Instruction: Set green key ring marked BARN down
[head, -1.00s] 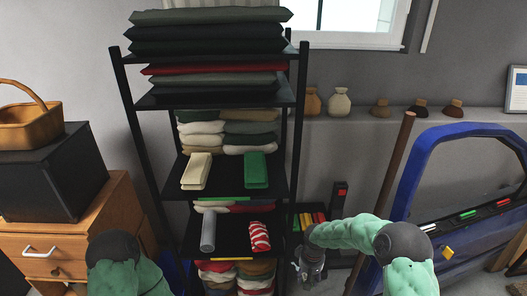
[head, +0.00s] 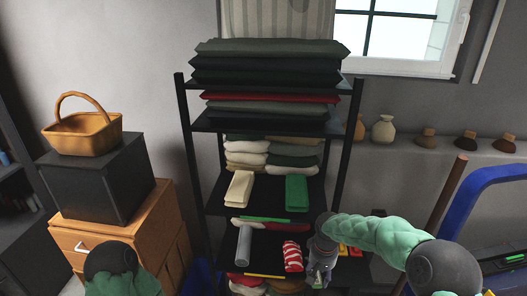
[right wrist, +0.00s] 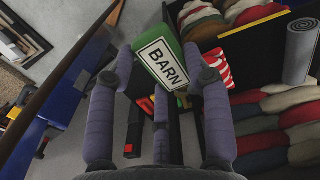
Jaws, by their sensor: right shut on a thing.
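The green key ring marked BARN (right wrist: 162,60) shows in the right wrist view, a green block with a white label facing me. My right gripper (right wrist: 166,75) has its fingers on either side of it and is shut on it. In the head view my right gripper (head: 319,274) hangs pointing down at the right front of the black shelf rack (head: 188,150); I cannot make out the key ring there. Only part of my left arm shows at lower left; its gripper is out of view.
The rack bears a cream item (head: 240,189), a green item (head: 296,193), a grey roll (head: 243,244), a red-and-white striped item (head: 292,256) and folded cloths. A basket (head: 82,134) sits on a black box (head: 95,178) at left.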

